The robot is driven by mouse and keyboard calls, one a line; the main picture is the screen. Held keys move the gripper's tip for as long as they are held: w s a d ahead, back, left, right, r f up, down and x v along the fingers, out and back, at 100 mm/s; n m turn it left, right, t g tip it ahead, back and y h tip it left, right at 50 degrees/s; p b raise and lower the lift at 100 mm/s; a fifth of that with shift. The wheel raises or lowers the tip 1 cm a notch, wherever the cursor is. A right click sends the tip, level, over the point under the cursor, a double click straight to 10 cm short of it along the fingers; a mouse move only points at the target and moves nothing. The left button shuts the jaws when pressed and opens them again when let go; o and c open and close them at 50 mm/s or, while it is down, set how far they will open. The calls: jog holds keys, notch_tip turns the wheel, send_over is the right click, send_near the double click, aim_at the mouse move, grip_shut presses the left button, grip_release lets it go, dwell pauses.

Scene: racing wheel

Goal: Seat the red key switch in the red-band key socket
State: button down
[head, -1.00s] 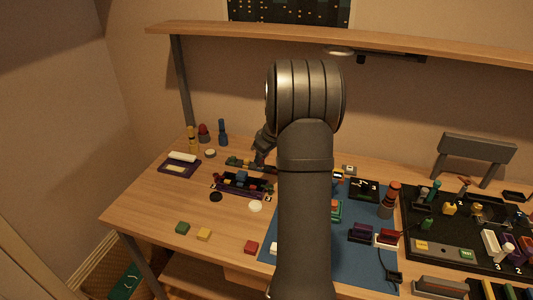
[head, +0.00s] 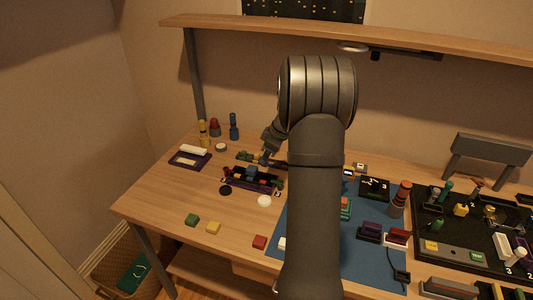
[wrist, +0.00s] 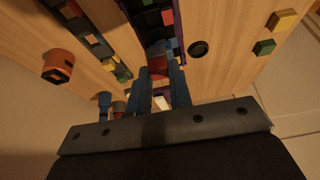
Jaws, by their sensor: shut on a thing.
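My gripper (head: 267,157) is above the back left part of the desk, beside the dark purple rack (head: 252,180). In the wrist view my gripper (wrist: 161,78) has two dark blue fingers, shut on a small reddish block (wrist: 158,66), which seems to be the red key switch. Its lower end is hard to make out. An orange-red housing with a dark face (wrist: 57,66) stands on the desk at the left of the wrist view. It may be the red-band key socket, but I cannot tell. My arm hides that area in the head view.
A green and yellow strip (wrist: 120,70) lies beside the rack. Yellow, red and blue posts (head: 233,127) and a purple tray (head: 189,160) stand at the back left. Loose green and yellow blocks (head: 213,228) lie in front. The front left desk is mostly clear.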

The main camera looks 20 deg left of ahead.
jog(key=shift+f, duration=2.4)
jog(key=shift+f, duration=1.15)
jog(key=c, duration=1.2)
grip_release()
jog(key=shift+c, duration=0.2)
jog(key=v, duration=1.7)
jog(key=shift+r, duration=0.25)
